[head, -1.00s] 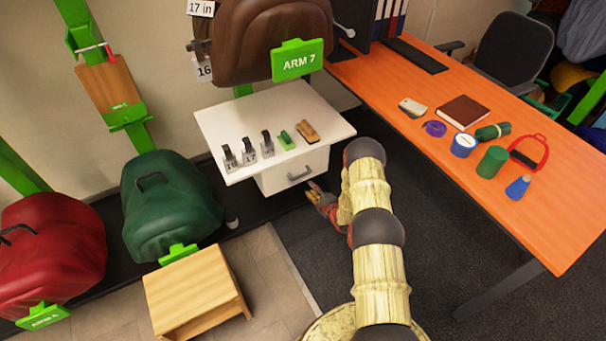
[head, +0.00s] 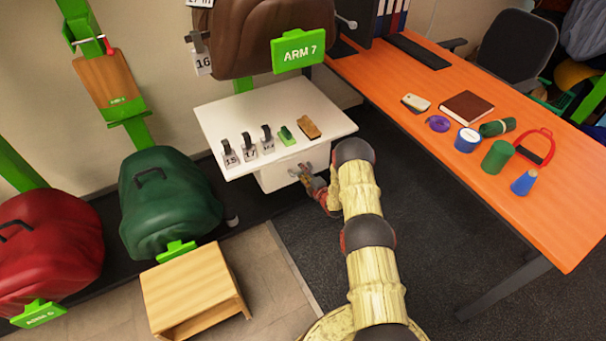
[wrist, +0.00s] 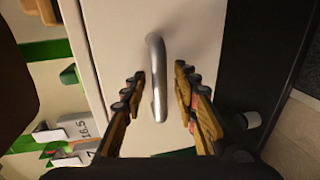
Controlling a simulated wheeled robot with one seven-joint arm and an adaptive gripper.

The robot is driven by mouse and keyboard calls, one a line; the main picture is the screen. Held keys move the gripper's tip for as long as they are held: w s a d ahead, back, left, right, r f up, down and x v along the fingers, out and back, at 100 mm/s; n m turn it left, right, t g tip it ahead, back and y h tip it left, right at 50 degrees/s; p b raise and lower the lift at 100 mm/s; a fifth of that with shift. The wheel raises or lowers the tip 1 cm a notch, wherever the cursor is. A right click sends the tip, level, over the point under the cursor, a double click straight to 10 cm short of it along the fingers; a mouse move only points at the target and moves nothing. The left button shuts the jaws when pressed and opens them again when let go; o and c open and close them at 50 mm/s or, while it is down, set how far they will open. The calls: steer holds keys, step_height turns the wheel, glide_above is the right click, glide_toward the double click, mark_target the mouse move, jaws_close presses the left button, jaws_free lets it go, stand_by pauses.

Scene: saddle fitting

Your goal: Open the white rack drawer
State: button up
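The white rack (head: 225,112) stands against the wall with its drawer (head: 278,178) below the top. The drawer front (wrist: 185,25) fills the middle of the wrist view and looks closed. Its curved metal handle (wrist: 157,80) runs up and down in that view. My gripper (wrist: 160,78) is open, with one finger on each side of the handle. A gap shows between the handle and each finger. In the head view my gripper (head: 305,178) is at the drawer front and hides most of the handle.
On the rack top stand several numbered gauges (head: 248,148), a green block (head: 286,136) and a brown brush (head: 309,127). An orange desk (head: 420,120) is at the right. A wooden stool (head: 195,285) stands in front at the left. Dark floor lies open between rack and desk.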

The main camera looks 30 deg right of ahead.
steer(key=c, duration=0.4)
steer(key=c, duration=0.3)
jaws_close()
